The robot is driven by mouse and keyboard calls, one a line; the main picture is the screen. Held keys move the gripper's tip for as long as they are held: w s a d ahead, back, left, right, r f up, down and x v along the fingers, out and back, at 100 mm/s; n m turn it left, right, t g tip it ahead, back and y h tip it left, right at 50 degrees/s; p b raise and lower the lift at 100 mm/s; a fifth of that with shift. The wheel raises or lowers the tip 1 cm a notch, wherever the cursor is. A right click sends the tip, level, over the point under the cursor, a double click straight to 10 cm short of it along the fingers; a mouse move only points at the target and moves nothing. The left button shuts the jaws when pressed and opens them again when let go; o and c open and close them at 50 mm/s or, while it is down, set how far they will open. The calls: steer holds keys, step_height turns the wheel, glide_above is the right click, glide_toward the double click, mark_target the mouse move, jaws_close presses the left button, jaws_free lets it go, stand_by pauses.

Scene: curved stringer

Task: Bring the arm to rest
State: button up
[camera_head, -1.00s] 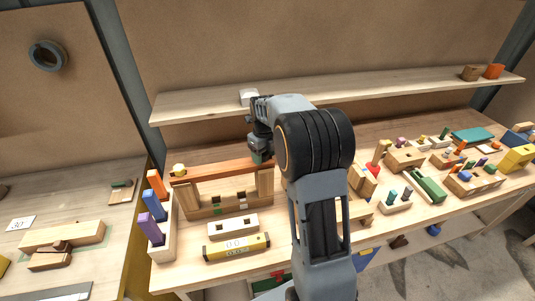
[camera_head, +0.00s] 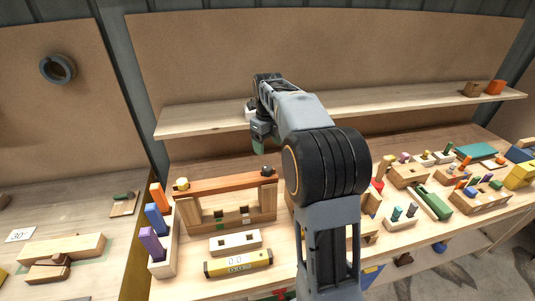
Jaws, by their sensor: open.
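My arm rises from the bottom middle and bends to the upper left. My gripper (camera_head: 259,146) hangs at its end, in front of the wall shelf and above the right part of a wooden bridge frame. It looks clear of the reddish-brown top bar (camera_head: 222,184), which lies across two upright wooden blocks. A small dark piece (camera_head: 267,171) sits at the right end of this bar and a yellowish piece (camera_head: 182,184) at its left end. The fingertips are small and partly dark in this view, with nothing seen between them.
A yellow level (camera_head: 238,263) and a pale block with square holes (camera_head: 235,242) lie in front of the frame. A rack with coloured pegs (camera_head: 163,250) stands to its left. The shelf (camera_head: 200,120) runs behind. Many wooden toys crowd the right side of the bench.

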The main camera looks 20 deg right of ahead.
steer(key=shift+r, duration=0.6)
steer(key=f+n, duration=0.1)
steer(key=n, duration=0.3)
steer(key=f+n, duration=0.1)
steer(key=n, duration=0.2)
steer(key=s+f+n, duration=0.1)
steer(key=n, duration=0.3)
steer(key=shift+a+f+n, duration=0.2)
steer(key=shift+f+n, duration=0.1)
steer(key=shift+f, duration=0.1)
steer(key=s+a+f+n+t, duration=0.1)
steer(key=s+a+n, duration=0.4)
steer(key=s+n, duration=0.5)
steer(key=s+a+f+n+t+b, duration=0.1)
steer(key=s+a+n+t, duration=0.2)
steer(key=s+n, duration=0.7)
steer(key=shift+s+a+n+t, duration=0.3)
steer(key=shift+s+a, duration=0.25)
steer(key=shift+a, duration=0.3)
